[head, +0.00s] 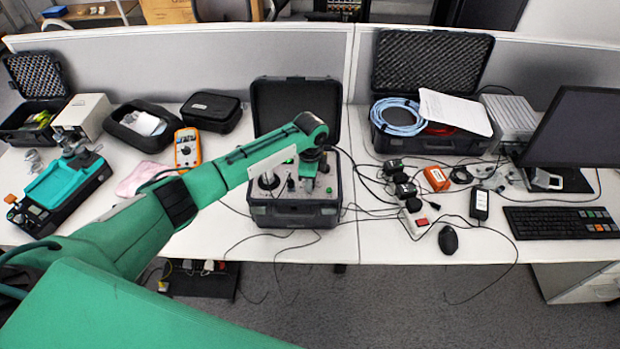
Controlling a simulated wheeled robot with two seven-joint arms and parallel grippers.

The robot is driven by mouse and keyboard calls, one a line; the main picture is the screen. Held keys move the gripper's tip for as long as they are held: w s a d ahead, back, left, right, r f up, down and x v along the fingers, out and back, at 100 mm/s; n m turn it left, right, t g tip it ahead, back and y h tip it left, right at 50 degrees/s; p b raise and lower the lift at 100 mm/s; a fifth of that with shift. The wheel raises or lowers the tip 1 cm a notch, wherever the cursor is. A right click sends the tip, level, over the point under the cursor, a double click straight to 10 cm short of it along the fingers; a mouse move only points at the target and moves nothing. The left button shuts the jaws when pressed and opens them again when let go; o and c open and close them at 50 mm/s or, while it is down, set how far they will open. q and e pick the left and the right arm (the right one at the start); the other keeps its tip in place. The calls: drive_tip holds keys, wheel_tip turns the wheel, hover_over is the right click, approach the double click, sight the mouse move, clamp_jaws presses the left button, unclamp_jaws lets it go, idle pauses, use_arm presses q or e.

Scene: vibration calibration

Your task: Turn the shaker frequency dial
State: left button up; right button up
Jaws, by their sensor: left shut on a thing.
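The shaker unit (295,215) is a dark case with its lid standing open at the back, in the middle of the desk in the head view. Its light panel carries a round post on the left and small controls. My left arm reaches across from the lower left, and my left gripper (307,184) points down at the right half of the panel. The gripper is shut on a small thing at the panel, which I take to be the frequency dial. The dial itself is hidden by the fingers and wrist. My right gripper is not in view.
An orange multimeter (187,148) and a black pouch (211,111) stand to the left. A grey partition (200,60) closes the back. A mouse (448,240) and keyboard (562,222) are at right.

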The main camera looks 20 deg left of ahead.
use_arm(q)
drive_tip(key=shift+w+r+m, duration=0.1)
drive_tip(key=shift+m, duration=0.7)
drive_tip(key=o, duration=1)
wheel_tip(320, 180, up, 14)
drive_tip(key=b, duration=0.3)
drive_tip(key=shift+b, duration=0.4)
